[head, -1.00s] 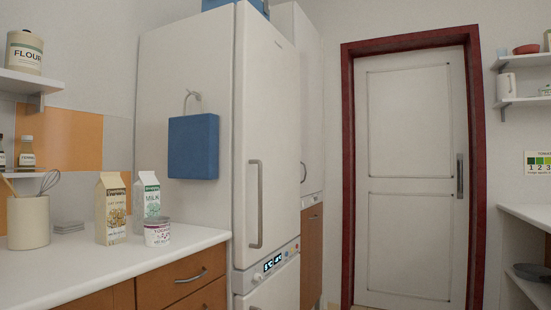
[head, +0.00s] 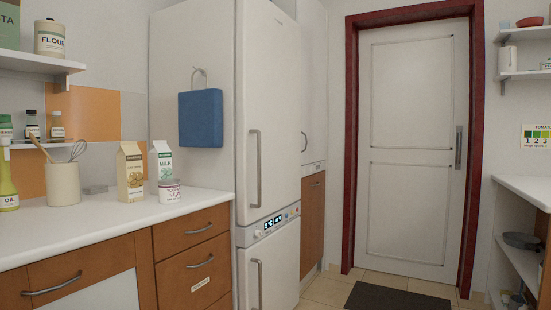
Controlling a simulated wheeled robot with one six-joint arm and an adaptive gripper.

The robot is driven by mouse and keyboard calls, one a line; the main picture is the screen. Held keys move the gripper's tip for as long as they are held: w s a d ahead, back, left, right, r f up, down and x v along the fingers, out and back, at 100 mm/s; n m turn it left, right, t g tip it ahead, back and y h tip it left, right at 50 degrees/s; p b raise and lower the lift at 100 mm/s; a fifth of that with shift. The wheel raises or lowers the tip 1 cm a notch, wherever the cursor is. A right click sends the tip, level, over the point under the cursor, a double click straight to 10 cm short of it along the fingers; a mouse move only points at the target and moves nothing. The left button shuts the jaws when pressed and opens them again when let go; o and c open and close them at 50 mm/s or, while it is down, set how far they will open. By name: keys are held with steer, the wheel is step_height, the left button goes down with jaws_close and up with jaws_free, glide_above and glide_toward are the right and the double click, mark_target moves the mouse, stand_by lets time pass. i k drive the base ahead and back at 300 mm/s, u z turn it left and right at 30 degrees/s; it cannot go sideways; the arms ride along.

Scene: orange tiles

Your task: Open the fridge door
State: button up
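The fridge (head: 275,100) is a tall white unit in the middle of the head view, standing past the end of the left counter. Its upper door is shut and has a long vertical grey handle (head: 255,168) near its left edge. A small lit display panel (head: 273,222) sits below that door. A lower white door (head: 270,275) with its own vertical handle (head: 257,284) is also shut. My gripper is not in view.
The left counter (head: 100,225) holds two cartons (head: 131,172), a yogurt tub (head: 169,190) and a utensil pot (head: 63,184). A blue cloth (head: 200,118) hangs on the fridge's side. A dark mat (head: 397,297) lies before the closed red-framed door (head: 412,150).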

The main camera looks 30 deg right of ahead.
mark_target(269, 63)
steer(key=z, duration=0.3)
steer(key=i, duration=1)
steer(key=u, duration=0.2)
